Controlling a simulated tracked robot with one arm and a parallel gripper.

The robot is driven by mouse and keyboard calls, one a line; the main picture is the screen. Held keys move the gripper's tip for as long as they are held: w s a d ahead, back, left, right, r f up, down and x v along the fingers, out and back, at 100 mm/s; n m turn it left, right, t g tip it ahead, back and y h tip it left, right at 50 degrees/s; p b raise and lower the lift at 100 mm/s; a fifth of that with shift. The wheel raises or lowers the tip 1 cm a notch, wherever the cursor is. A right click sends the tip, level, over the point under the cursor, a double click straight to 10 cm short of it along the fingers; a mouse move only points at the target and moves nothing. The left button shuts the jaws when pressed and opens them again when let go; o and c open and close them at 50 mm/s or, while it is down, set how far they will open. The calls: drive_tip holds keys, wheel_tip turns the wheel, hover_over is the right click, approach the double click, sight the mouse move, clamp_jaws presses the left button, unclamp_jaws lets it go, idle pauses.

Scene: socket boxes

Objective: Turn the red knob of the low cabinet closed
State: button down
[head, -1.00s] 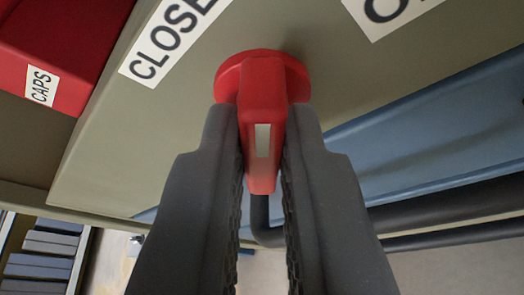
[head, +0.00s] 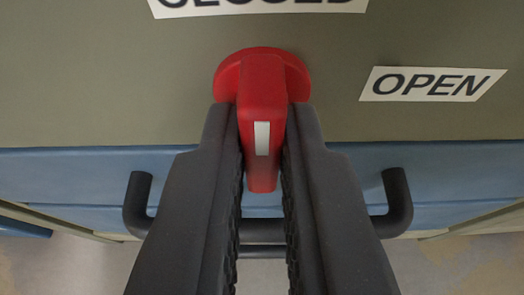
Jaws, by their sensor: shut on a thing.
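The red knob (head: 262,75) sits on the olive-grey cabinet panel (head: 120,90) at the upper middle of the head view. It has a round base and a protruding handle with a white mark. My gripper (head: 263,160) is shut on the handle, one dark finger on each side. The CLOSED label (head: 258,4), cut off by the top edge, lies directly above the knob, in line with the white mark. The OPEN label (head: 432,84) lies to the right of the knob. The sides of the handle are partly hidden by the fingers.
A blue drawer front (head: 70,172) lies below the panel. Its dark bar handle (head: 398,200) runs behind my fingers, with an end showing on each side. Pale floor shows at the bottom.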

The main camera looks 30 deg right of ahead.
drive_tip(key=shift+s+f, duration=0.1)
drive_tip(key=shift+f, duration=0.1)
idle(0.4)
drive_tip(key=c, duration=1.5)
unclamp_jaws()
drive_tip(key=shift+r, duration=0.1)
drive_tip(key=p+v, duration=0.3)
drive_tip(key=v, duration=1)
drive_tip(key=shift+a, duration=0.4)
drive_tip(key=shift+s, duration=0.15)
